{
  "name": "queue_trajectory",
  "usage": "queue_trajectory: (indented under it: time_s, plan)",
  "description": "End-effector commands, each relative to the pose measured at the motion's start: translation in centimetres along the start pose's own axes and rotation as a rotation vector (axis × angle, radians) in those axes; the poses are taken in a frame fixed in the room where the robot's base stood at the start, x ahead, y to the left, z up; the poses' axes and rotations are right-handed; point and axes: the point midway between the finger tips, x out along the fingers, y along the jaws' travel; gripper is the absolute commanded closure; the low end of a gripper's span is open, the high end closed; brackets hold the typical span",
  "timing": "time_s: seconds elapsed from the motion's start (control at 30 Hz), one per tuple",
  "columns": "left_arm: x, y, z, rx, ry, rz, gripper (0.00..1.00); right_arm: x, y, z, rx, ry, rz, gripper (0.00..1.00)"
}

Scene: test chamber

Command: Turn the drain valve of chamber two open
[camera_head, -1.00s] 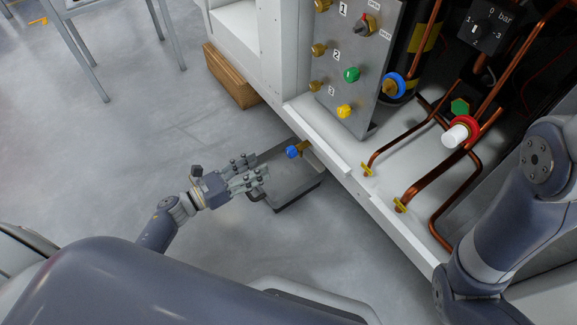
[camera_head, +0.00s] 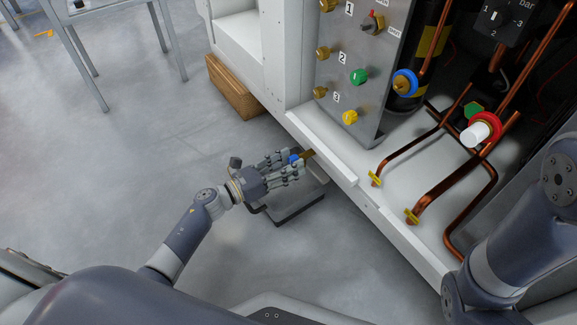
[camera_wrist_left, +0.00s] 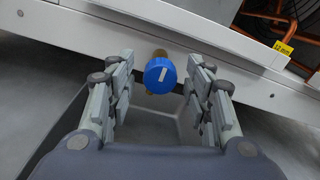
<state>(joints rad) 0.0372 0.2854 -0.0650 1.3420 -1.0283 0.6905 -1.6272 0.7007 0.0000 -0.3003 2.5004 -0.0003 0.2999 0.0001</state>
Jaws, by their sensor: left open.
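A blue round knob (camera_wrist_left: 160,76) with a white mark sits on a brass fitting at the low white ledge of the cabinet. In the head view the knob (camera_head: 295,159) is partly covered by my left gripper (camera_head: 291,165). My left gripper (camera_wrist_left: 161,95) is open, with one set of fingers on each side of the knob. Gaps show between fingers and knob in the left wrist view. The mark on the knob is upright with a slight tilt. My right arm is at the right edge of the head view; its gripper is out of frame.
A grey tray (camera_head: 300,207) stands on the floor under the knob. Above is a grey panel (camera_head: 375,100) with numbered green and yellow knobs. Copper pipes (camera_head: 440,180) and a red-rimmed valve (camera_head: 485,130) are inside the cabinet. Open floor lies to the left.

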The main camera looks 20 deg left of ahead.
Motion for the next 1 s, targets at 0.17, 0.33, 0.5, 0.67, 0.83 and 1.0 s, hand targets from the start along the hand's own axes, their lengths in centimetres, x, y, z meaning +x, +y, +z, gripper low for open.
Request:
queue_trajectory:
  time_s: [0.17,0.33,0.5,0.67,0.83,1.0]
  plan:
    - [0.24,-0.03,0.01,0.0,0.0,0.0,0.53,-0.05,-0.03,-0.04,0.0,0.0,0.0,1.0]
    - [0.22,-0.04,0.0,-0.001,0.0,0.0,0.64,-0.04,-0.03,-0.04,0.0,0.001,-0.001,1.0]
    - [0.21,-0.05,0.0,0.0,0.0,-0.001,0.97,-0.05,-0.03,-0.04,0.0,0.001,0.0,1.0]
    - [0.2,-0.06,0.0,-0.002,0.0,-0.001,0.97,-0.03,-0.02,-0.03,0.0,0.0,0.0,1.0]
    - [0.2,-0.07,0.03,-0.027,0.001,-0.001,0.97,0.14,0.02,0.03,0.0,0.0,0.0,1.0]
    - [0.2,-0.08,0.07,-0.101,0.002,-0.001,0.97,0.58,0.12,0.2,0.0,0.0,0.0,1.0]
